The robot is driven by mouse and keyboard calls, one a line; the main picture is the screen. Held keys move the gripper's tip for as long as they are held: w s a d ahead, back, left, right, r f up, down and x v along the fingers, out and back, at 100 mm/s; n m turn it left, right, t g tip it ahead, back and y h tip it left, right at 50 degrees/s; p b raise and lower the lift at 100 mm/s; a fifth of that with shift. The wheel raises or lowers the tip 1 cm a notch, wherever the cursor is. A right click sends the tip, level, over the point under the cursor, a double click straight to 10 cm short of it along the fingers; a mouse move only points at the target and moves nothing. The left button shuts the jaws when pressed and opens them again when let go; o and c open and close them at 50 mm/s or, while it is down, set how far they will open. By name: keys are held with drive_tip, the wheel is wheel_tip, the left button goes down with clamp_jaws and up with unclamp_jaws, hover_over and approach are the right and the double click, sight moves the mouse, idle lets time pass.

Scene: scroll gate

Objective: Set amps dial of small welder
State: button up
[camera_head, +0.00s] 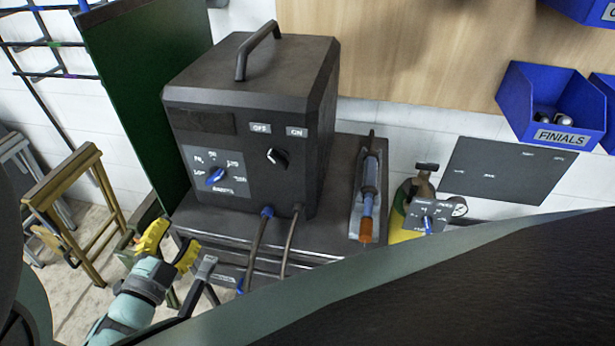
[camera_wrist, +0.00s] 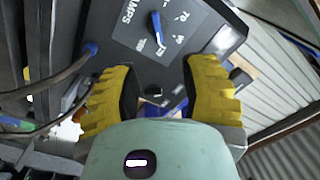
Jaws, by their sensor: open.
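The small welder (camera_head: 185,110) is a dark box with a top handle, standing on a dark cart. Its amps dial (camera_head: 216,176) is a blue pointer knob on a grey plate at the left of the front panel. The pointer lies slantwise on the plate; which end marks the setting is unclear. The dial also shows at the top of the wrist view (camera_wrist: 157,28). My gripper (camera_head: 172,243) has yellow fingers, open and empty, below and left of the dial. In the wrist view the fingers (camera_wrist: 163,80) stand apart, with the dial beyond them, untouched.
An OFF/ON switch (camera_head: 278,158) is right of the dial. Cables (camera_head: 258,245) hang from the panel's lower edge. A torch (camera_head: 369,190) lies on the cart (camera_head: 335,225). A gas bottle (camera_head: 410,200) with another blue knob stands right. A yellow stand (camera_head: 75,215) is left.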

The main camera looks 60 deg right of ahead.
sight(211, 182)
drive_tip(key=x, duration=0.5)
drive_tip(key=b+x, duration=0.1)
drive_tip(key=x, duration=0.3)
drive_tip(key=f+x, duration=0.1)
drive_tip(key=x, duration=0.4)
drive_tip(key=shift+s+d+r+b, duration=0.1)
drive_tip(key=shift+d+b, duration=0.25)
drive_tip(key=shift+d, duration=0.1)
drive_tip(key=shift+w+d, duration=0.25)
drive_tip(key=shift+d, duration=0.3)
drive_tip(key=shift+o, duration=0.4)
drive_tip(key=shift+a, duration=0.1)
clamp_jaws()
